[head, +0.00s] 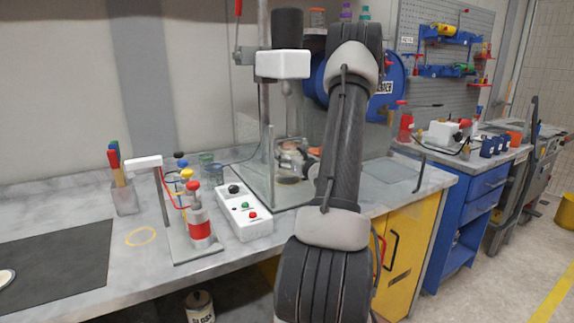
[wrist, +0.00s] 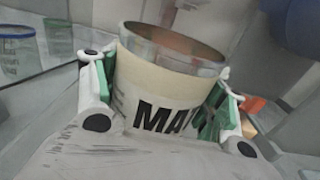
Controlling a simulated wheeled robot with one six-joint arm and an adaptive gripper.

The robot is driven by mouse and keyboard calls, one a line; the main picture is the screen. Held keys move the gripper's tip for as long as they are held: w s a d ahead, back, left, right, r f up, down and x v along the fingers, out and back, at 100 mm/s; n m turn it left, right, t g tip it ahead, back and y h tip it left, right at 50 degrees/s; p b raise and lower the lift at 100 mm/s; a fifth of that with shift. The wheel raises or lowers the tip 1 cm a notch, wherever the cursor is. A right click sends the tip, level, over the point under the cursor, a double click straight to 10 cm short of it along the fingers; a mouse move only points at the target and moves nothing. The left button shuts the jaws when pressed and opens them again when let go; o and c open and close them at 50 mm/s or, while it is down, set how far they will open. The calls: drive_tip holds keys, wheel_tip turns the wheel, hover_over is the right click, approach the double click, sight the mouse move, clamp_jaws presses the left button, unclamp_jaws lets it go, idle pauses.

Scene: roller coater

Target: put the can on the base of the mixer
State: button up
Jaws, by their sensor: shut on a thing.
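The can (wrist: 165,88) fills the middle of the wrist view. It is open at the top, cream coloured, with black letters and a brownish inside. My gripper (wrist: 164,80) is shut on it, with a green-lined finger on each side. In the head view my gripper (head: 294,157) is below the mixer head, by the clear guard, partly hidden by my arm. The mixer (head: 283,65) has a white head, a dark motor on top and a shaft pointing down. Its base is mostly hidden behind the guard and my arm. I cannot tell whether the can touches the base.
A clear guard (head: 256,165) stands around the mixer's front. A white control box (head: 244,212) with buttons is before it. A small stand with a red-banded cylinder (head: 199,226) and a pen cup (head: 124,197) are to the left. A blue drum (head: 388,85) is behind my arm.

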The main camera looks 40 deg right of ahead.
drive_tip(key=shift+w+d, duration=0.15)
drive_tip(key=shift+w, duration=0.45)
drive_tip(key=f, duration=0.3)
drive_tip(key=shift+w+d, duration=0.1)
drive_tip(key=shift+w, duration=0.25)
drive_tip(key=shift+f, duration=0.2)
drive_tip(key=shift+f, duration=0.15)
drive_tip(key=o, duration=1.5)
